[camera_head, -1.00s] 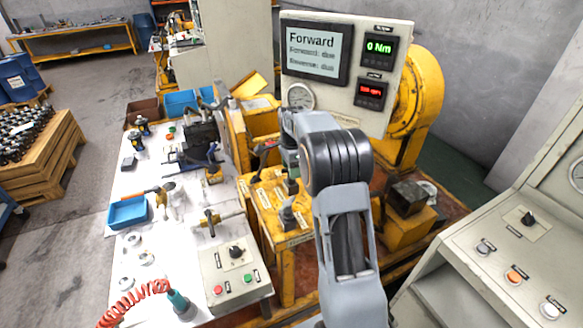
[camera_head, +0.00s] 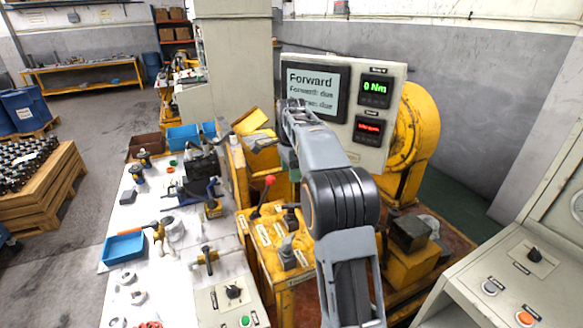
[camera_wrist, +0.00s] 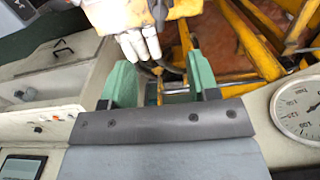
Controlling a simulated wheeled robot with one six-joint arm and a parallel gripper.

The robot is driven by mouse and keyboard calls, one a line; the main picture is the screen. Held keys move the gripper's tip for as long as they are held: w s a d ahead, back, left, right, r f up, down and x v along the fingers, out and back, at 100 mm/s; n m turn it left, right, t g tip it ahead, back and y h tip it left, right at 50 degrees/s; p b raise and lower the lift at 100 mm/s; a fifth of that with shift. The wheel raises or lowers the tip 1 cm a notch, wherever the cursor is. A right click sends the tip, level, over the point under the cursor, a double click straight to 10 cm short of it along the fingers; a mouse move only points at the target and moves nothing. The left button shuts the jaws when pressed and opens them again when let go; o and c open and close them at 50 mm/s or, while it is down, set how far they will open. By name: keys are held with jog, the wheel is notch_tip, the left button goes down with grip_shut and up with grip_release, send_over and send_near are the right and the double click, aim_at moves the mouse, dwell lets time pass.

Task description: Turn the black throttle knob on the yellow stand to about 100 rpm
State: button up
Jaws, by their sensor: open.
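The yellow stand (camera_head: 264,262) is in the middle of the head view, with labels and several controls on top. A dark knob (camera_head: 291,216) stands near its back right. A grey-black control (camera_head: 287,250) stands nearer its front, and a red-ball lever (camera_head: 262,195) at its left. I cannot tell for sure which is the throttle knob. My gripper (camera_head: 288,158) is above and behind the stand, partly hidden by my arm. In the wrist view its green fingers (camera_wrist: 160,82) are apart, with nothing held between them. No stand knob is clearly recognisable there.
The panel (camera_head: 345,140) reads Forward, 0 Nm, and a blurred red figure. A white table (camera_head: 150,262) with tools and a control box (camera_head: 225,303) is at left. Grey console (camera_head: 500,285) is at right. The wrist view shows a round gauge (camera_wrist: 297,108) and white glove (camera_wrist: 137,42).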

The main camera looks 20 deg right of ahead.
aim_at(291, 204)
jog(key=shift+r, duration=0.5)
notch_tip(291, 204, down, 15)
jog(key=m+p, duration=0.5)
jog(key=p, duration=0.2)
jog(key=shift+a+r, duration=0.1)
jog(key=shift+a, duration=0.05)
jog(key=c, duration=0.9)
jog(key=shift+m, duration=0.4)
jog(key=shift+c, duration=0.2)
